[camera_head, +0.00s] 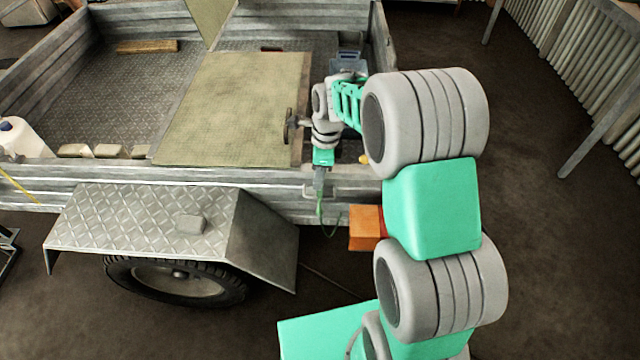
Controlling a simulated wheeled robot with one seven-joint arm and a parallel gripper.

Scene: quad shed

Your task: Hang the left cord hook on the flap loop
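My gripper (320,180) points down at the trailer's near side wall, close to its right corner. A thin green cord (321,211) hangs in a loop just below the fingertips, outside the wall. The fingers are too small to tell whether they are shut on the cord or its hook. The hook itself cannot be made out. An olive flap (235,110) lies across the middle of the trailer, to the left of my gripper. I cannot make out a loop on it; its right edge is partly hidden by my wrist.
The metal trailer wall (240,178) runs below the flap. An orange box (365,228) is beside my arm. A white jug (22,138) stands at left.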

